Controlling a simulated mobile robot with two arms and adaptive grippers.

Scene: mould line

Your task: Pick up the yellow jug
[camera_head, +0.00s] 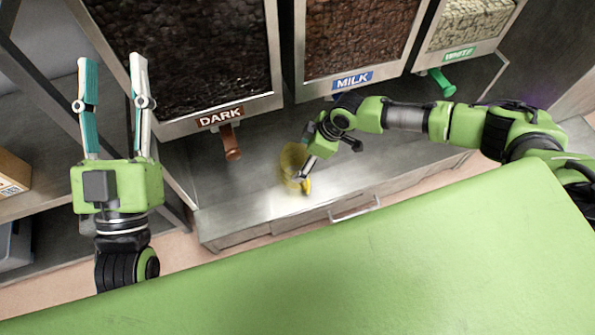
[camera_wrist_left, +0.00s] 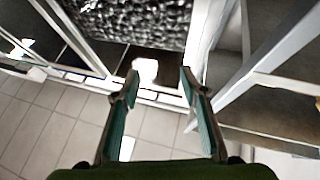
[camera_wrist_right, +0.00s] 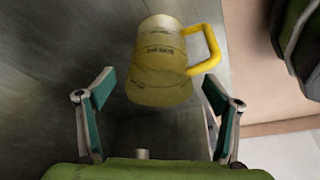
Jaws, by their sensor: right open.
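The yellow jug (camera_head: 293,160) is a see-through measuring jug on the grey counter below the dispensers. In the right wrist view the jug (camera_wrist_right: 158,65) shows its printed marks, with its solid yellow handle to the right. My right gripper (camera_head: 303,163) is at the jug and partly covers it in the head view. In the right wrist view its open fingers (camera_wrist_right: 157,88) are apart, with the jug beyond and between them; I see no contact. My left gripper (camera_head: 112,72) is open and empty, raised at the left; it also shows in the left wrist view (camera_wrist_left: 158,82).
Dispensers labelled DARK (camera_head: 185,50), MILK (camera_head: 355,40) and WHITE (camera_head: 468,25) stand behind the counter (camera_head: 240,200), their spouts hanging above it. A drawer handle (camera_head: 355,209) is on the counter front. A cardboard box (camera_head: 12,172) sits on the left shelf.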

